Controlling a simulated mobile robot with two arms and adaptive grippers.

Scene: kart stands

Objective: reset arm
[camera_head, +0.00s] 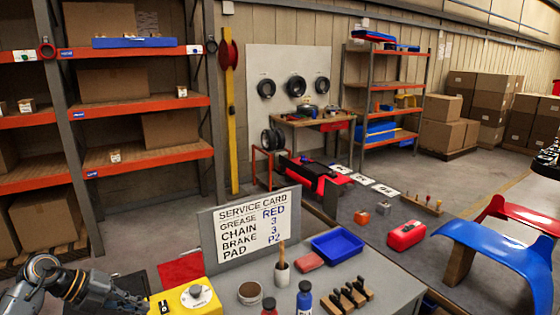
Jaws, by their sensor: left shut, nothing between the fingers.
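My left arm comes in at the lower left corner. Its dark left gripper (128,300) is low beside the yellow box with a round knob (190,297). The gripper is shut with nothing held; its fingertips are hard to make out against the dark background. Whether it touches the yellow box I cannot tell. My right gripper does not show in this view.
A grey bench (375,285) holds a service card board (252,232), a blue tray (337,245), a brush cup (282,271), bottles and a wooden block rack (347,298). A blue kart body panel (500,252) stands at right. Orange shelves (140,105) stand behind at left.

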